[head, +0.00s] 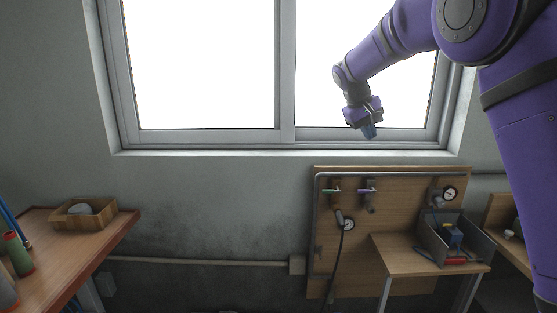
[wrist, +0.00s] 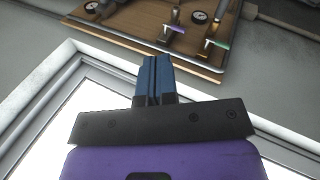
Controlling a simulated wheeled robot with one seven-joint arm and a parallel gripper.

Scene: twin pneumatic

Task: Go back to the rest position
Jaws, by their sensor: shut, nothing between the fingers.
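My gripper (head: 369,131) hangs at the end of my purple arm, in front of the lower right part of the window in the head view. Its blue fingers (wrist: 153,76) are together in the wrist view, with nothing between them. The gripper is apart from every surface and object around it. In the head view it appears above the wooden pneumatic panel (head: 392,205).
The panel carries valves with green (head: 331,190) and purple (head: 366,189) handles and gauges (head: 449,193). A grey bin (head: 432,246) stands on a small table at right. A workbench (head: 117,232) with a wooden box (head: 70,221) is at left.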

